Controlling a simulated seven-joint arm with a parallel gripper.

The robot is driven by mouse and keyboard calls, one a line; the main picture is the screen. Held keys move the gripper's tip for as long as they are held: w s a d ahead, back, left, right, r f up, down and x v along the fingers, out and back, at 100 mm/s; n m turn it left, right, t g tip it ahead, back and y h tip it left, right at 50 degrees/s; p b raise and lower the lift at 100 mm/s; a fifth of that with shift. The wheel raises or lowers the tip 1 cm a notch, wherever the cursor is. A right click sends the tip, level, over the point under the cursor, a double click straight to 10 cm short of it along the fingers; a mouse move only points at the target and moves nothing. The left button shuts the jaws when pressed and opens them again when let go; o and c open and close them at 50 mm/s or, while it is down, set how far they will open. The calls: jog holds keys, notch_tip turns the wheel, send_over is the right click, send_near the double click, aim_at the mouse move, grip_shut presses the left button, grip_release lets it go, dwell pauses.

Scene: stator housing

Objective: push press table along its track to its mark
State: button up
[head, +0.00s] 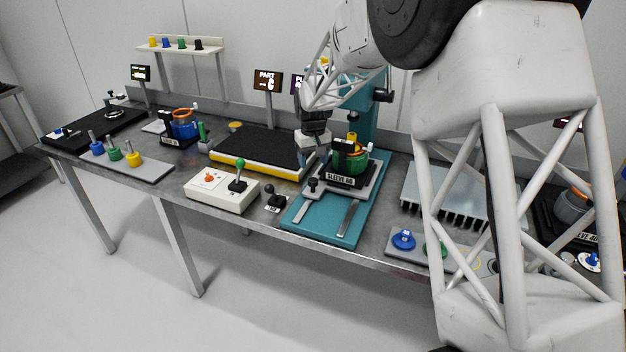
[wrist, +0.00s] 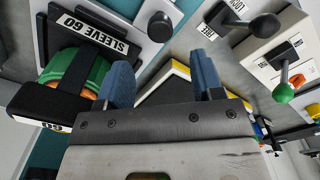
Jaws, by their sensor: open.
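The press table (head: 364,193) is a grey plate on a teal press base (head: 325,228), with two grey rails running toward the front edge. A dark knob (head: 313,185) stands at its front left corner; the knob (wrist: 160,27) also shows in the wrist view. On the plate sits a black sleeve labelled SLEEVE 60 (head: 341,178) around a green and orange stator (wrist: 78,72). My gripper (head: 312,158) is behind and left of the knob, beside the plate. In the wrist view its blue fingers (wrist: 163,85) are apart, with nothing between them. I cannot make out the mark.
A black conveyor with yellow edge (head: 255,171) lies left of the press. In front are a white lever box (head: 215,193) and a small black-ball lever block (head: 274,203). The teal press column (head: 362,118) rises behind. A finned grey block (head: 440,195) stands to the right.

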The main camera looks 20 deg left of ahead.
aim_at(313, 180)
jog(key=shift+f, duration=3.85)
grip_shut()
jog(key=s, duration=2.2)
jog(key=shift+s, duration=0.3)
jog(key=shift+f, duration=0.1)
grip_release()
